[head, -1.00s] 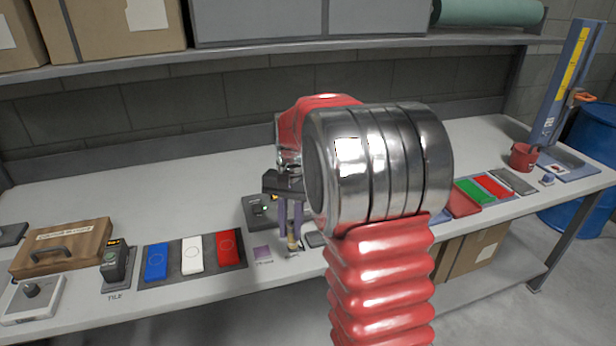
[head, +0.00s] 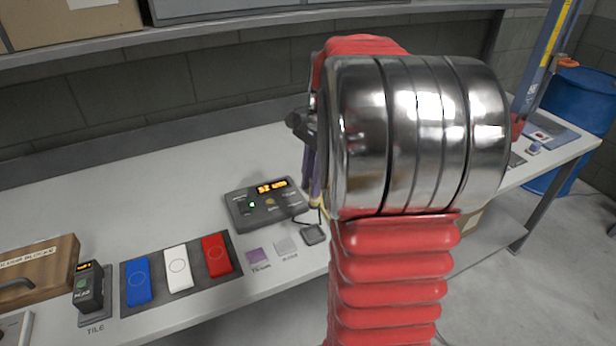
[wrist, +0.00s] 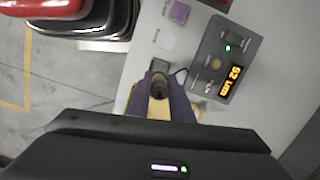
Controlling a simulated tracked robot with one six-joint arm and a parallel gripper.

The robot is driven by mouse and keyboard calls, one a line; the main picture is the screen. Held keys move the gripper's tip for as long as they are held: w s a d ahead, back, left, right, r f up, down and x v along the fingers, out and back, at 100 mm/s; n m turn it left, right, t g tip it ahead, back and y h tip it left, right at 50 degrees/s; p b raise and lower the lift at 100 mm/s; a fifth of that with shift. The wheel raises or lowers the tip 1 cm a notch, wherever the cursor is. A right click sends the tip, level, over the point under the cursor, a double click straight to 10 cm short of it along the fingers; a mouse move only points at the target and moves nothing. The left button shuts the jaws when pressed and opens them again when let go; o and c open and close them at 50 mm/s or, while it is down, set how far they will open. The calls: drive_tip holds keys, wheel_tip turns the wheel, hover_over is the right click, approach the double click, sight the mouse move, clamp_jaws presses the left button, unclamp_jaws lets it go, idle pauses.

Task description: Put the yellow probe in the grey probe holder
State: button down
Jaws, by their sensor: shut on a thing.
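My gripper (head: 311,180) points down over the bench just right of the gauge, mostly hidden behind my arm. Its purple fingers also show in the wrist view (wrist: 160,92), with the yellow probe (wrist: 152,107) held between them. A bit of the probe's yellow (head: 321,203) shows at the fingertips in the head view. A thin dark cable runs from the gauge toward the probe. A small dark grey square block (head: 314,235), which looks like the probe holder, lies at the bench's front edge. It shows just beyond the fingers in the wrist view (wrist: 160,66), apart from the probe.
The gauge (head: 268,204) with an orange lit display stands left of my gripper. Blue, white and red blocks (head: 178,275) sit on a dark mat further left. The bench behind is clear.

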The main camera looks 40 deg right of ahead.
sight(313, 206)
drive_tip(key=shift+f, duration=0.1)
drive_tip(key=shift+f, duration=5.3)
drive_tip(key=shift+f, duration=0.5)
drive_tip(key=c, duration=1.5)
unclamp_jaws()
drive_tip(key=r, duration=0.4)
drive_tip(key=d+r, duration=0.1)
drive_tip(key=r, duration=0.4)
drive_tip(key=d+r, duration=0.1)
drive_tip(key=r, duration=0.3)
drive_tip(key=shift+s+r, duration=0.1)
drive_tip(key=shift+r, duration=0.15)
